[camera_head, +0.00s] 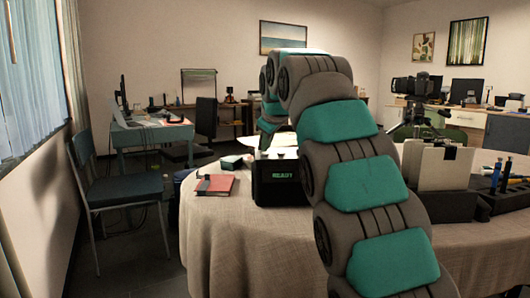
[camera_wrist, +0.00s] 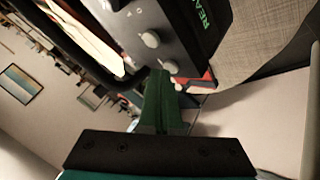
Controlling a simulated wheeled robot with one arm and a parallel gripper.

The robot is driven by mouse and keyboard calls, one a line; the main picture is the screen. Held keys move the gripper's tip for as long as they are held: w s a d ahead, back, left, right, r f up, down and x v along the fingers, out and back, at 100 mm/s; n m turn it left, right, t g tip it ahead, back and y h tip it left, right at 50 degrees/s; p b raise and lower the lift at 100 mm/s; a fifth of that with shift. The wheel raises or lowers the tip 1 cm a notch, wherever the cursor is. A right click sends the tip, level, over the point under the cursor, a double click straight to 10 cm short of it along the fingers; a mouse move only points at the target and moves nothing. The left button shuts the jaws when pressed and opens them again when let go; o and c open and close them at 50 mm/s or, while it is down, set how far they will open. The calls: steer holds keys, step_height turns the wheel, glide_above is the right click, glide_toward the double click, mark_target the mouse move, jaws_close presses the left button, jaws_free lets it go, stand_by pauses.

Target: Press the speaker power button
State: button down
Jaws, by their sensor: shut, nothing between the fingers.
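The speaker (camera_head: 277,182) is a black box with a green "READY" display on the cloth-covered round table (camera_head: 225,225). In the wrist view, the grey panel of the speaker (camera_wrist: 165,22) is tilted at the top, with its display at the upper right. Two pale round controls show on it, an upper one (camera_wrist: 150,39) and a lower one (camera_wrist: 170,66). My gripper (camera_wrist: 160,74) is shut and empty, its green fingers pointing at the panel. The fingertips appear right beside the lower control; I cannot tell whether they touch. In the head view my arm hides part of the speaker's right side.
A red book (camera_head: 215,185) lies left of the speaker, with a small green box (camera_head: 232,162) behind it. A pale upright holder (camera_head: 437,166) and a dark tray (camera_head: 505,200) with pens stand to the right. A chair (camera_head: 122,190) stands left of the table.

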mark_target(267, 157)
steer(key=shift+r+p, duration=0.35)
steer(key=shift+r, duration=0.2)
steer(key=shift+r, duration=0.1)
step_height(267, 157, up, 5)
steer(key=p, duration=0.4)
stand_by(0.5)
